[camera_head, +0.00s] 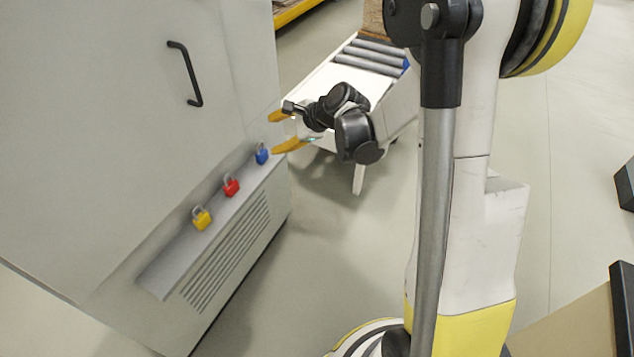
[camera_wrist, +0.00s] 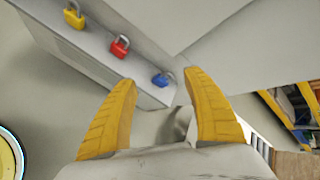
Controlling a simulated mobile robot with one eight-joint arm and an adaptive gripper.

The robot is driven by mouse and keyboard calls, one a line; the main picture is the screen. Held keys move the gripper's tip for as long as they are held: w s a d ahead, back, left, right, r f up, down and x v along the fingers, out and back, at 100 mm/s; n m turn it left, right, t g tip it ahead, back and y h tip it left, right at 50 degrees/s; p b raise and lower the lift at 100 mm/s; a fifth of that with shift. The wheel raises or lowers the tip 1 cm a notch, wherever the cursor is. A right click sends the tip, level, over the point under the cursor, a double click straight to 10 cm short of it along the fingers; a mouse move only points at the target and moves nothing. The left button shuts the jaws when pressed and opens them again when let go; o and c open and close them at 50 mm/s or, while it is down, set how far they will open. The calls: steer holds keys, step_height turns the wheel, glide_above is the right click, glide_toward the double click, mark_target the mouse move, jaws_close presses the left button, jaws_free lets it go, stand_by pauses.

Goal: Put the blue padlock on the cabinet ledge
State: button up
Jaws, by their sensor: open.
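The blue padlock (camera_head: 262,155) stands on the cabinet ledge (camera_head: 172,262), near the ledge's far end by the cabinet's corner. In the wrist view the blue padlock (camera_wrist: 161,80) is on the ledge (camera_wrist: 140,88), just beyond and between my fingertips. My gripper (camera_head: 281,131) is open and empty, with its yellow fingers apart. It hovers beside the ledge's far end, close to the blue padlock but not around it. The wrist view shows both fingers (camera_wrist: 160,78) pointing toward the ledge.
A red padlock (camera_head: 231,186) and a yellow padlock (camera_head: 201,218) stand on the same ledge. The grey cabinet (camera_head: 110,120) has a black handle (camera_head: 186,74). A roller conveyor (camera_head: 368,58) with a brown board stands behind my gripper. Open floor (camera_head: 300,270) lies in front of the cabinet.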

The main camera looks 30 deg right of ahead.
steer(key=s+r+n+h, duration=0.2)
steer(key=s+r+n, duration=0.2)
steer(key=s+n, duration=0.5)
steer(key=s+a+r+n+g+h, duration=0.1)
steer(key=s+r+n+h, duration=0.2)
steer(key=s+n, duration=0.7)
steer(key=s+r, duration=0.2)
steer(key=s, duration=0.7)
steer(key=shift+a+r+h, duration=0.3)
